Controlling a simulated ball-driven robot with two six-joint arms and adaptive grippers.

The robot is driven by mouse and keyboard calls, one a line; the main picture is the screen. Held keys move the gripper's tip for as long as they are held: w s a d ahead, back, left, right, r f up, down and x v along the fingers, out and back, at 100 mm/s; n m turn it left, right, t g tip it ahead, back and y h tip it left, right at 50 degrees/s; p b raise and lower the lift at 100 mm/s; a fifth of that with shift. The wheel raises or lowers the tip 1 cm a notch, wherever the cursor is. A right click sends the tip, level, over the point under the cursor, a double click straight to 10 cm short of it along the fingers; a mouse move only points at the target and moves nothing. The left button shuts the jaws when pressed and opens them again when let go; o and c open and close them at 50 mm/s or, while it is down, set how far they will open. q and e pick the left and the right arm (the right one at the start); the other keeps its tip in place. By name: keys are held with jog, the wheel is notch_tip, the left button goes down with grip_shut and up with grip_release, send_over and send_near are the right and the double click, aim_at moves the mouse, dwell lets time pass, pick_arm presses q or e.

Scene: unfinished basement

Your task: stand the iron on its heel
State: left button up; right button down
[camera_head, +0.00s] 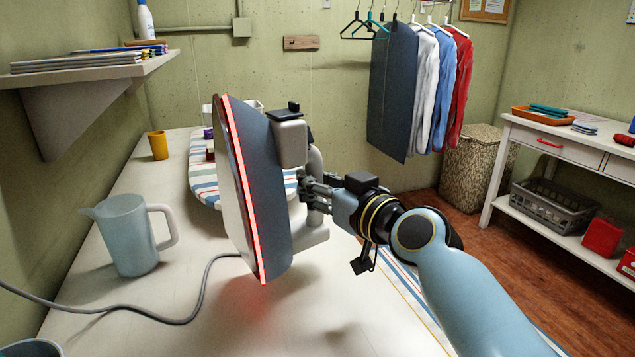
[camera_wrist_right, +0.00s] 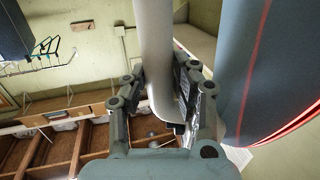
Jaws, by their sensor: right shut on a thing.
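The iron (camera_head: 262,185) is grey-blue with a glowing red edge around its soleplate. It is tilted up so that its soleplate faces left, roughly upright, and it appears to be held above the white table (camera_head: 180,318). My right gripper (camera_head: 318,190) is shut on the iron's pale handle, on the right side of the iron. In the right wrist view the handle (camera_wrist_right: 155,60) passes between the fingers (camera_wrist_right: 160,100), and the iron's body (camera_wrist_right: 262,60) fills the right side. My left gripper is not in view.
A translucent blue jug (camera_head: 128,236) stands left of the iron, with a grey cord (camera_head: 200,295) running past it. A yellow cup (camera_head: 158,145) and a striped ironing board (camera_head: 203,180) are behind. A shelf (camera_head: 90,72) juts out at upper left.

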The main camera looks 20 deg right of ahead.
aim_at(320, 213)
jog(key=shift+f+b, duration=0.5)
jog(key=shift+f, duration=0.1)
notch_tip(320, 213, down, 4)
jog(key=b, duration=0.3)
jog(key=shift+r, duration=0.15)
jog(key=shift+f+b, duration=0.3)
jog(key=shift+f, duration=0.05)
